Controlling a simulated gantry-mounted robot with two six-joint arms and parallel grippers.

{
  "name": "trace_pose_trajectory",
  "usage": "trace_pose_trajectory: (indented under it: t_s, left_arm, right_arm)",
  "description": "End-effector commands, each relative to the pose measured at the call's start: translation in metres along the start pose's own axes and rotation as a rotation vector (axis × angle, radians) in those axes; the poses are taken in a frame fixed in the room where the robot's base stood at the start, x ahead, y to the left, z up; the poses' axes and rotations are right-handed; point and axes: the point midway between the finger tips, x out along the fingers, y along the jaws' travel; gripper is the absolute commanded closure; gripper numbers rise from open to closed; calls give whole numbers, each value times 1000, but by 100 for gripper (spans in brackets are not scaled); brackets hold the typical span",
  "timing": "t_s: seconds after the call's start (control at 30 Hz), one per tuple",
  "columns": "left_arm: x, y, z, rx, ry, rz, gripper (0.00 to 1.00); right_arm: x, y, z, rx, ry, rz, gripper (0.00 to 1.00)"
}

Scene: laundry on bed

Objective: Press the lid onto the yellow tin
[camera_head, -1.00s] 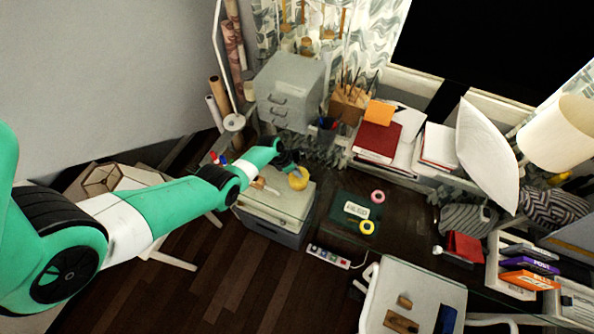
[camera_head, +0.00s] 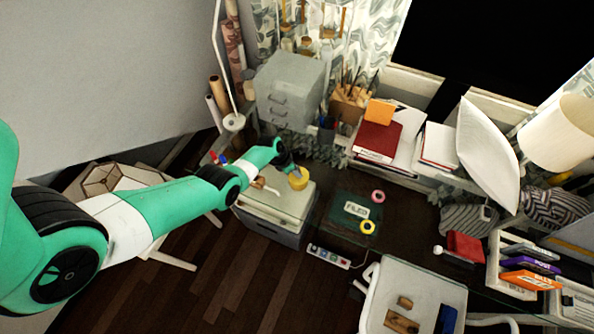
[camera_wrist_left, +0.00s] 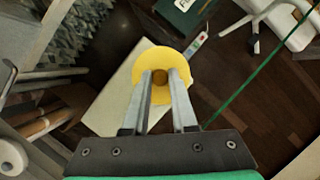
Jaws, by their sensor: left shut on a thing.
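The lid (camera_wrist_left: 160,58) shows in the left wrist view as a round yellow disc with a brown knob at its centre. My left gripper (camera_wrist_left: 160,76) is shut on the knob of the lid, its two fingers on either side. In the head view my left gripper (camera_head: 290,168) is over the light-topped cabinet, at the yellow tin (camera_head: 299,182). Lid and tin look alike in yellow, and I cannot tell where one ends or whether there is a gap. The right gripper is not in view.
The low cabinet (camera_head: 266,208) also carries a small wooden-coloured item (camera_head: 262,184) beside the tin. A grey drawer unit (camera_head: 289,90) and a pen cup (camera_head: 327,128) stand behind.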

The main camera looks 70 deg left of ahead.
Motion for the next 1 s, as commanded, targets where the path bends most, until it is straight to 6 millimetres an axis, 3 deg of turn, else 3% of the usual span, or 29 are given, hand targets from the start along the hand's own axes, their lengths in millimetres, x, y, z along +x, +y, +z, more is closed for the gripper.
trace_pose_trajectory:
  t_s: [0.13,0.17,0.33,0.57,0.73,1.0]
  left_arm:
    - [0,0,0,0,0,0,100]
    - [0,0,0,0,0,0,71]
    - [0,0,0,0,0,0,40]
    - [0,0,0,0,0,0,38]
    - [0,0,0,0,0,0,10]
    - [0,0,0,0,0,0,10]
  right_arm:
    - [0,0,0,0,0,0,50]
    - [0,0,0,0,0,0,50]
    - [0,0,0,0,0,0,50]
    - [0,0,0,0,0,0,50]
    - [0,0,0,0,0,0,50]
    - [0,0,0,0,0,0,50]
